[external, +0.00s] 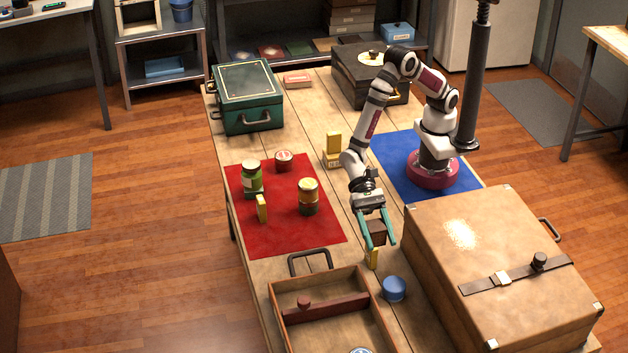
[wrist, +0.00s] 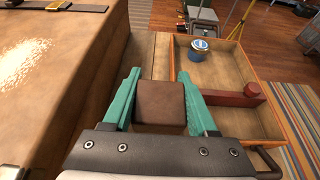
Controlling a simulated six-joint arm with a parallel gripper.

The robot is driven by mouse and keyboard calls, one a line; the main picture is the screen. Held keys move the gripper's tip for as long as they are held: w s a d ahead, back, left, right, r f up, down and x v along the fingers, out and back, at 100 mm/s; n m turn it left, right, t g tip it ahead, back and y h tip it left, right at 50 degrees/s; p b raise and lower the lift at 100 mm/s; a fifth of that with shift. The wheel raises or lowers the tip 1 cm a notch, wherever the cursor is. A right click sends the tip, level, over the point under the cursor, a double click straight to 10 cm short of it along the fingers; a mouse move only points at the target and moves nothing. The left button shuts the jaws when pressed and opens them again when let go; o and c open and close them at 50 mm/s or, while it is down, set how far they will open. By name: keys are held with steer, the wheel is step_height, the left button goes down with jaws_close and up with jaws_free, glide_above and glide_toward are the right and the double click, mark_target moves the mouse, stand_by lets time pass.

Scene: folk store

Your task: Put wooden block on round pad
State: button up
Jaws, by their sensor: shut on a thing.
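My gripper (external: 379,246) is shut on a brown wooden block (external: 376,231), held between its two teal fingers above the table. In the wrist view the block (wrist: 160,101) sits squarely between the fingers (wrist: 159,95). A small yellow piece (external: 374,258) shows just below the block; part of it is hidden. A blue round thing (external: 394,288) is on the table near the gripper, between the tray and the big case. A pale round plate (external: 371,58) lies on a dark case at the back, with a small thing on it. I cannot tell which is the round pad.
An open wooden tray (external: 378,310) with a red-brown divider and a blue-white tin (wrist: 199,47) stands at the front. A large tan case (external: 490,235) is on the right. Jars stand on the red mat (external: 285,238). A green box (external: 246,90) is at back left.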

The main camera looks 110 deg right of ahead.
glide_above(398, 292)
step_height(398, 292, down, 5)
steer(key=shift+d, duration=0.1)
step_height(398, 292, down, 3)
steer(key=shift+s+f, duration=0.1)
steer(key=shift+f, duration=0.45)
steer(key=shift+f, duration=0.15)
steer(key=o, duration=1.4)
